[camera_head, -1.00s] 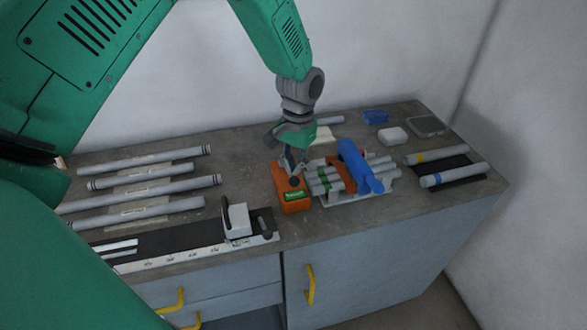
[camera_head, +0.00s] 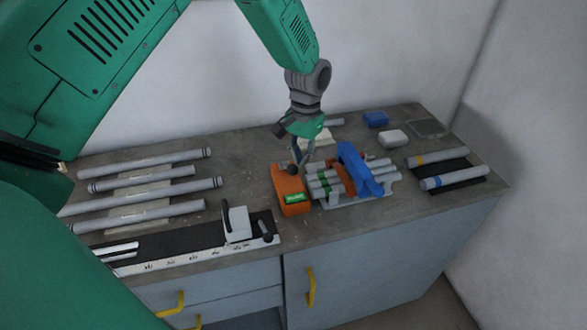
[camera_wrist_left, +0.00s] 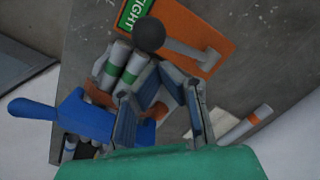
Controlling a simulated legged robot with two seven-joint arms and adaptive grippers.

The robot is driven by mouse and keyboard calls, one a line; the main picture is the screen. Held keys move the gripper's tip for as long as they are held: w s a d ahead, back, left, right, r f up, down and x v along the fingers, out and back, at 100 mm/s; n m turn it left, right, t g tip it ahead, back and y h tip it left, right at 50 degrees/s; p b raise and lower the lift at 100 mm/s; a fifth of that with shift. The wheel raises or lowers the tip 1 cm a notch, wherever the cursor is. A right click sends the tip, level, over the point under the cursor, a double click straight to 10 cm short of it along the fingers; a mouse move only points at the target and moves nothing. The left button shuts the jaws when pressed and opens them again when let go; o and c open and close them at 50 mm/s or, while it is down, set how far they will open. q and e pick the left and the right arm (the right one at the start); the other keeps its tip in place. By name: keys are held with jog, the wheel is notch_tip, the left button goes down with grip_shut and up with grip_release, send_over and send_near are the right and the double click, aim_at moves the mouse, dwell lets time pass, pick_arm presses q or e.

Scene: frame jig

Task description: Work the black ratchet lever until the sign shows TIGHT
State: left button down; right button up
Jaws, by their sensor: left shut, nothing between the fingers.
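The orange ratchet box (camera_head: 288,185) stands on the bench; it also shows in the left wrist view (camera_wrist_left: 185,22). Its green sign (camera_head: 296,197) has white lettering; in the left wrist view the letters that show on the sign (camera_wrist_left: 133,12) read as TIGHT, partly cut off. The lever is a grey rod (camera_wrist_left: 190,52) with a round black knob (camera_wrist_left: 149,35); the knob shows at the box in the head view (camera_head: 291,169). My left gripper (camera_head: 301,163) is shut and empty, close beside the knob, apart from it in the wrist view. My right gripper is not in view.
Right of the box, grey tubes with a blue clamp (camera_head: 355,168) lie in a white frame (camera_head: 378,191). Tubes (camera_head: 150,187) lie at the left behind a black rail (camera_head: 180,240). A dark mat (camera_head: 468,176) with two tubes is at the far right.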

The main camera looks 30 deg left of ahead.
pick_arm(q)
notch_tip(320, 180, up, 11)
jog(key=w, duration=0.1)
jog(key=shift+w+f, duration=0.15)
jog(key=shift+f, duration=0.05)
jog(key=shift+a, duration=0.1)
dwell(0.4)
dwell(0.6)
